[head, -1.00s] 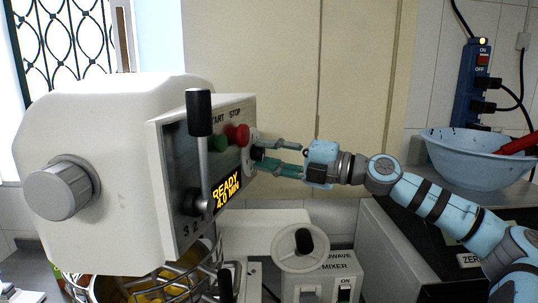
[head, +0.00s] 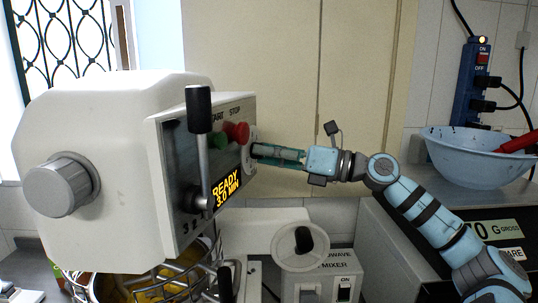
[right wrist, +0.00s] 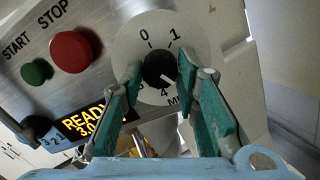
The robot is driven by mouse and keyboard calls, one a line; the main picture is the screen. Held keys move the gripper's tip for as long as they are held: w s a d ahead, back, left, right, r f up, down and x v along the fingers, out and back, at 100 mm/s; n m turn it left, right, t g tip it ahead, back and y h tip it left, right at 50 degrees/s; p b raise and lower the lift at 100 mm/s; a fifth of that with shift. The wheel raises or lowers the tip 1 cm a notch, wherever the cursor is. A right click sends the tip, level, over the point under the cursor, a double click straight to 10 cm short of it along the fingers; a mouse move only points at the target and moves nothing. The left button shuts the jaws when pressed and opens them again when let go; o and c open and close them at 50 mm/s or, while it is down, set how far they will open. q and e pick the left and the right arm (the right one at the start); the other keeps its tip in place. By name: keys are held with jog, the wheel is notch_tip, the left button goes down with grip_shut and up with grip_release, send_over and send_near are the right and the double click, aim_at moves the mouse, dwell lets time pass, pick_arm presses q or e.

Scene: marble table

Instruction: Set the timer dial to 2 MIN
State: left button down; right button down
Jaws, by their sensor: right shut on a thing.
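The timer dial (right wrist: 157,66) is a black knob with a white pointer on a round pale plate. Its pointer aims to the lower right in the right wrist view. Marks 0, 1 and 4 show; the finger on the right may cover others. The yellow display (head: 227,190) reads READY 3.0 MIN; part of it shows in the right wrist view (right wrist: 82,122). My right gripper (head: 256,151) reaches the panel from the right. Its green fingers are shut on the dial, one on each side (right wrist: 159,76). My left gripper is out of view.
A green START button (right wrist: 37,71) and a red STOP button (right wrist: 72,53) sit beside the dial on the panel of the white mixer (head: 105,125). A black-knobbed lever (head: 199,110) stands in front of the panel. A blue bowl (head: 475,150) stands right.

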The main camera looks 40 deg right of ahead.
aim_at(250, 103)
jog(key=shift+f+n+g+y+b, duration=0.1)
jog(key=shift+n+g+y+b, duration=0.2)
jog(key=shift+n, duration=2.35)
jog(key=shift+n+g+y+b, duration=0.1)
jog(key=shift+n+g+b, duration=0.3)
jog(key=shift+n, duration=2.25)
jog(key=c, duration=1.2)
grip_release()
jog(key=shift+d, duration=0.1)
jog(key=shift+w, duration=0.1)
notch_tip(250, 103, up, 10)
jog(key=shift+r, duration=0.1)
